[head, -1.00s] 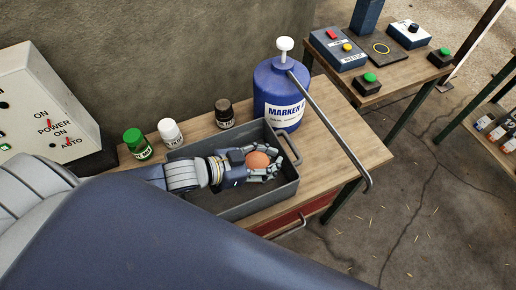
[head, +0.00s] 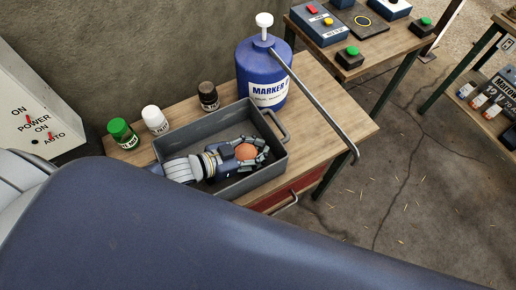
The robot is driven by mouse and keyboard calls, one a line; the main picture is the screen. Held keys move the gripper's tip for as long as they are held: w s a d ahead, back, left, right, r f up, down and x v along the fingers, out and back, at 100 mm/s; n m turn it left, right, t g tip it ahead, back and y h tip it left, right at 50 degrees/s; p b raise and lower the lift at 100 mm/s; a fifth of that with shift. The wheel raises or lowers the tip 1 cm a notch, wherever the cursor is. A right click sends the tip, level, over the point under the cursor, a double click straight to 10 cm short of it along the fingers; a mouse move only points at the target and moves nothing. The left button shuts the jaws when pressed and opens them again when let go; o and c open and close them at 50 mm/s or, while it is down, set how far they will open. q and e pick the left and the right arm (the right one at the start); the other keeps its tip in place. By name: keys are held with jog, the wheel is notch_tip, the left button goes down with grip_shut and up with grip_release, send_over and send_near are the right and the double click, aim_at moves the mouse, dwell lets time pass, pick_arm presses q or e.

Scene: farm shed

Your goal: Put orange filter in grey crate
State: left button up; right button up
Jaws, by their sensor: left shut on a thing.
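The orange filter (head: 246,152) is a small rounded orange thing between the fingers of my left gripper (head: 256,152). The gripper is shut on it, inside the outline of the grey crate (head: 273,166). The crate is an open box with a handle at its right end, standing on the wooden table. My left arm comes in over the crate's left side and hides part of its inside. I cannot tell whether the filter touches the crate's floor. My right gripper is not in view.
A blue marker jug (head: 262,77) with a long metal spout stands behind the crate. A green bottle (head: 123,133), a white bottle (head: 155,120) and a dark bottle (head: 208,97) line the table's back. A second table (head: 378,48) holds button boxes. A control cabinet (head: 37,120) is at left.

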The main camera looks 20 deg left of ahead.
aim_at(242, 154)
pick_arm(q)
jog(key=shift+s+f, duration=0.2)
jog(key=shift+f, duration=0.45)
grip_shut()
jog(key=o, duration=1.5)
grip_release()
jog(key=shift+o, duration=0.2)
jog(key=shift+w+r, duration=0.1)
jog(key=shift+r, duration=0.15)
jog(key=v, duration=0.7)
jog(key=shift+a+r, duration=0.15)
jog(key=shift+r, duration=0.4)
jog(key=shift+r, duration=0.15)
